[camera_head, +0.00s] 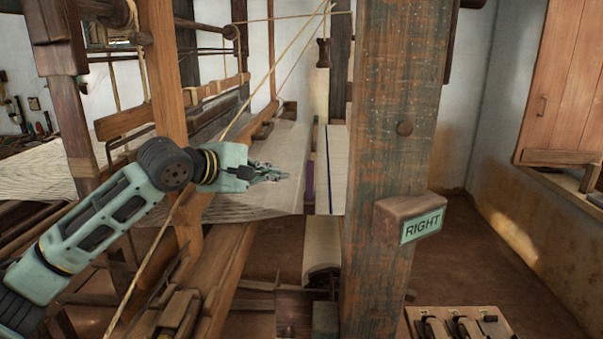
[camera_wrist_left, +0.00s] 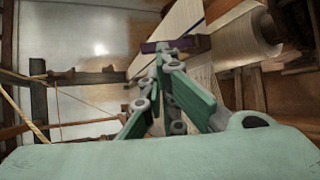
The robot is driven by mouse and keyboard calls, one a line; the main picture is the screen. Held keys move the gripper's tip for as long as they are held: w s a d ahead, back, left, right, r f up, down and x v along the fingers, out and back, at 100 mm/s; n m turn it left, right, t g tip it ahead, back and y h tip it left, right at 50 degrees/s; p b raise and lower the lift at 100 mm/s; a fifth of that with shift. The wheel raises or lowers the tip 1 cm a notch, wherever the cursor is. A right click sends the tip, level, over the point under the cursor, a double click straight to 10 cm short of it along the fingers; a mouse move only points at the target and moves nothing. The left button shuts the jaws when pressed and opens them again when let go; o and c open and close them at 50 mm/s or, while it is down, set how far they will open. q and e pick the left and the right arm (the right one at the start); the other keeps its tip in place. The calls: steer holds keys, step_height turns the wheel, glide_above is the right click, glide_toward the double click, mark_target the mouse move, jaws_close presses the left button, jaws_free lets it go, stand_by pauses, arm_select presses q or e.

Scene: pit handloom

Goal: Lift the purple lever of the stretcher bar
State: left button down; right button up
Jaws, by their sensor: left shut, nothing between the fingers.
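In the left wrist view the purple lever (camera_wrist_left: 178,45) lies just beyond my fingertips. My left gripper (camera_head: 283,175) is shut and empty, pointing right, a little left of the lever. It also shows in the left wrist view (camera_wrist_left: 160,60), with its fingertips close to the lever; I cannot tell whether they touch. The rest of the stretcher bar is not clearly seen. My right gripper is not in view.
A thick wooden post (camera_head: 390,130) with a RIGHT sign block (camera_head: 410,217) stands right of the lever. Pale cloth (camera_head: 322,245) hangs below. A slanting cord (camera_head: 262,85) passes near my left arm. A tray of tools (camera_head: 460,325) sits at the lower right.

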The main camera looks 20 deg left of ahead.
arm_select(q)
steer(key=p, duration=0.3)
glide_toward(308, 175)
steer(key=x, duration=0.5)
steer(key=shift+w+d, duration=0.1)
steer(key=shift+w, duration=0.15)
steer(key=shift+x, duration=0.8)
steer(key=shift+f, duration=0.1)
steer(key=shift+s, duration=0.1)
